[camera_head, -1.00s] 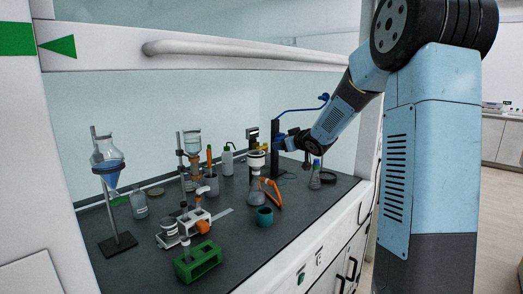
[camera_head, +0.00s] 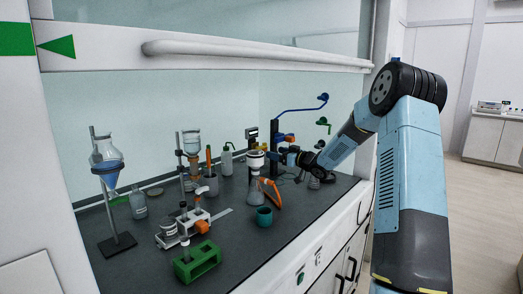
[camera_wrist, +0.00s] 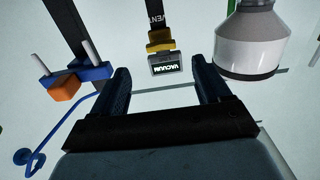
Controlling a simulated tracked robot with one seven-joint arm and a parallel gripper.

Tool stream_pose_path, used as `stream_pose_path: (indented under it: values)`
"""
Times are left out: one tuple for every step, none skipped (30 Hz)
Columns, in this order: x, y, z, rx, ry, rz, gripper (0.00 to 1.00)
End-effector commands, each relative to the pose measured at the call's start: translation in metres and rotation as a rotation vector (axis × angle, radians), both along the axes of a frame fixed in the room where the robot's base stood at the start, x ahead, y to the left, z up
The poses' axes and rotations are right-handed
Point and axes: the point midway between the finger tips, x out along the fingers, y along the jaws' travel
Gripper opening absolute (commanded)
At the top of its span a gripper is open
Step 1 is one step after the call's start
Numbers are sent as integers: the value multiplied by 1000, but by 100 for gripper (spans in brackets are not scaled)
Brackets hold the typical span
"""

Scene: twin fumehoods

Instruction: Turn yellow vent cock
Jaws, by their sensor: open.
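The yellow vent cock (camera_wrist: 160,40) shows in the wrist view at the top centre, below a black strip marked VENT. A small box with a VACUUM label (camera_wrist: 165,64) sits just under it. My gripper (camera_wrist: 160,72) is open, with one dark finger on each side of the labelled box in the picture. I see no finger touching the cock. In the head view my gripper (camera_head: 283,154) is beside the dark upright post at the back right of the bench, and the cock is too small to make out surely there.
A blue clamp with an orange block (camera_wrist: 66,88) is left of the fingers. A blue tap (camera_head: 323,97) and green tap (camera_head: 323,122) are behind. Glassware crowds the bench's left.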

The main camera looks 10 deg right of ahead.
Motion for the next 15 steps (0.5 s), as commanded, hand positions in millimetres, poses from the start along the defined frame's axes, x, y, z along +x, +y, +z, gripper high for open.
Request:
stream_pose_path:
  values:
    - [8, 7, -1, 1, 1, 2, 77]
    - [12, 10, 0, 0, 0, 2, 77]
    - [17, 14, 0, 1, -1, 2, 77]
    - [22, 17, 0, 1, -1, 2, 77]
    - [26, 20, -1, 0, 0, 2, 77]
    - [32, 24, -1, 0, 0, 1, 77]
    - [36, 27, 0, 1, -1, 1, 77]
    - [40, 30, 0, 0, 0, 1, 77]
    - [46, 34, -1, 0, 0, 1, 77]
    - [50, 37, -1, 0, 0, 0, 77]
    - [54, 39, -1, 1, 1, 0, 77]
    - [59, 43, 0, 0, 0, 0, 77]
    - [62, 45, 0, 0, 0, -1, 77]
    - [65, 47, 0, -1, 1, 0, 77]
    - [69, 50, -1, 0, 0, 0, 77]
